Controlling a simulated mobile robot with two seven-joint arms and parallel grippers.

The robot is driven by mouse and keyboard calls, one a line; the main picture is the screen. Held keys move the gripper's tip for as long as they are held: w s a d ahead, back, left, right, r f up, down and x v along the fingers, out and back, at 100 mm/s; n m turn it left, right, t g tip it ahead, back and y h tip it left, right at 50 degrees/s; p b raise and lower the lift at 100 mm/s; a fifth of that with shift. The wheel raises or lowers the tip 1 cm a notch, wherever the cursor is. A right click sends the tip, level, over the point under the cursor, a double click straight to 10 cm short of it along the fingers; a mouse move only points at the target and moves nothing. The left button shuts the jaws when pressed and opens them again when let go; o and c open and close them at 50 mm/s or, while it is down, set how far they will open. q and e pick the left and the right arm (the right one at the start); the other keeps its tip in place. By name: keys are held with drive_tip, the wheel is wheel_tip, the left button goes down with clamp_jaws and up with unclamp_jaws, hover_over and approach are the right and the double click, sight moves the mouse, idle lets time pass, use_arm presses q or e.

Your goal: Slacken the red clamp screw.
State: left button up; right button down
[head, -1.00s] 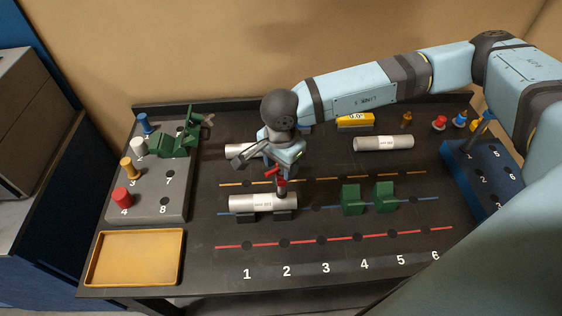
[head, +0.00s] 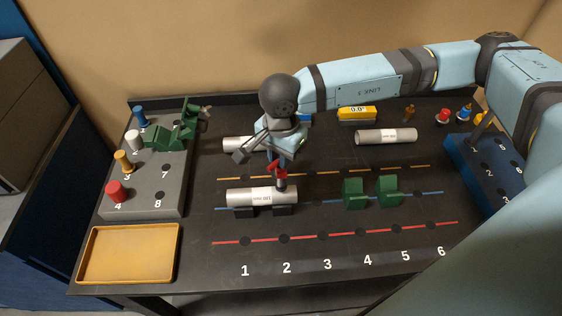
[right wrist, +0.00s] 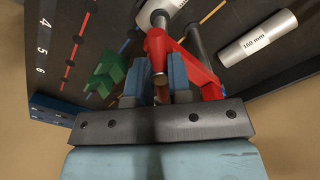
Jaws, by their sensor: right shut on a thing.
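The red clamp screw (head: 280,171) stands at the right end of a pale pipe (head: 255,197) lying on dark supports beside the blue line. My right gripper (head: 282,162) reaches down over it from above. In the right wrist view, the blue fingers of the right gripper (right wrist: 159,82) are shut on a red part of the clamp screw (right wrist: 157,45). A red arm of it slants off to the right, beside a grey rod. The clamp's lower end and the screw's threads are hidden or too small to tell. My left gripper is not in view.
Two green blocks (head: 369,192) stand right of the pipe. Another pipe (head: 385,136) lies behind them, near a yellow gauge (head: 357,114). A grey peg board (head: 145,190) and yellow tray (head: 129,253) are at left, a blue rack (head: 478,165) at right. The front strip is clear.

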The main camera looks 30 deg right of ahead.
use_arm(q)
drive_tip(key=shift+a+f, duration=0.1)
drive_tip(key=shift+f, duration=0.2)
use_arm(e)
drive_tip(key=c, duration=1)
unclamp_jaws()
drive_tip(key=shift+o, duration=0.2)
drive_tip(key=shift+r, duration=0.1)
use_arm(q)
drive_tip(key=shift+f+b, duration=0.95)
use_arm(e)
wheel_tip(320, 180, up, 14)
drive_tip(key=shift+f, duration=0.2)
